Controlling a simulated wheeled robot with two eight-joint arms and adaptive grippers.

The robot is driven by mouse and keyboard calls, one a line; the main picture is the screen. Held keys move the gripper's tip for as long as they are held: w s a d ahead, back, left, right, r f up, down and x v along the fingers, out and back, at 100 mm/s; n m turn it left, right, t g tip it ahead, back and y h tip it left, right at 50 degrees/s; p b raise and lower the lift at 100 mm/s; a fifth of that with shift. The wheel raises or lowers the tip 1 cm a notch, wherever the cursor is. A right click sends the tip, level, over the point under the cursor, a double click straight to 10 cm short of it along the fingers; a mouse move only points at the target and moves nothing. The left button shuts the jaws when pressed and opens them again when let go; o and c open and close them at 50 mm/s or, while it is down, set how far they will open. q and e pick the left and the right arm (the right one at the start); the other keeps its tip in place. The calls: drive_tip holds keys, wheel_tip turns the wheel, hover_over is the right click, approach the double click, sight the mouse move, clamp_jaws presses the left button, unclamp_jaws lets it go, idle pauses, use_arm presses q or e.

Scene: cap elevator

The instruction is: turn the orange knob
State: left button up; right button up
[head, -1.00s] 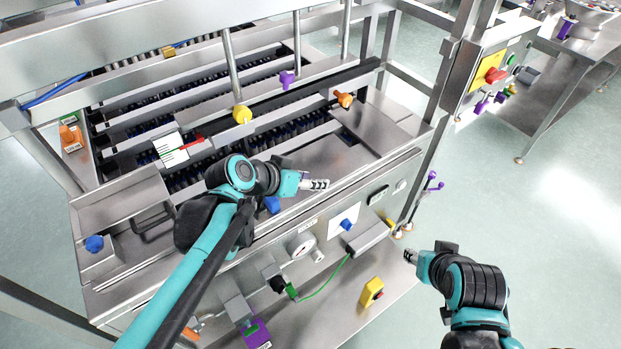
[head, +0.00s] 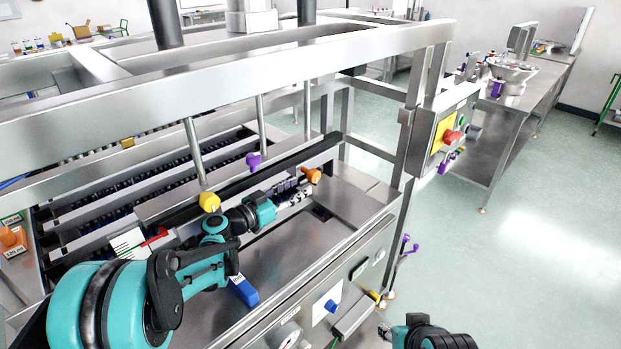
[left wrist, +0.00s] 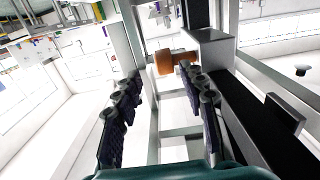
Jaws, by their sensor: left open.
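The orange knob (head: 312,176) sits on the dark rail of the steel machine, near its right end. My left gripper (head: 297,189) is open, just left of the knob and close to it in the head view. In the left wrist view the orange knob (left wrist: 164,62) shows ahead, between and beyond the two open fingers (left wrist: 160,100). Nothing is between the fingers, and I see no clear contact with the knob. My right gripper (head: 385,330) is at the bottom edge of the head view; its jaws are too small to judge.
A purple knob (head: 253,160) and a yellow knob (head: 209,201) stand left along the same rail. A blue block (head: 244,291) lies on the steel top below my left arm. A control box with a red button (head: 452,137) hangs on the right post.

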sight(315, 176)
use_arm(q)
drive_tip(key=b+x, duration=0.1)
drive_tip(key=x, duration=0.6)
drive_tip(key=shift+w+a+f+b, duration=0.15)
drive_tip(key=shift+w+a+b, duration=0.1)
drive_tip(key=shift+b, duration=0.15)
drive_tip(key=shift+w+d, duration=0.4)
drive_tip(key=shift+d, duration=0.1)
clamp_jaws()
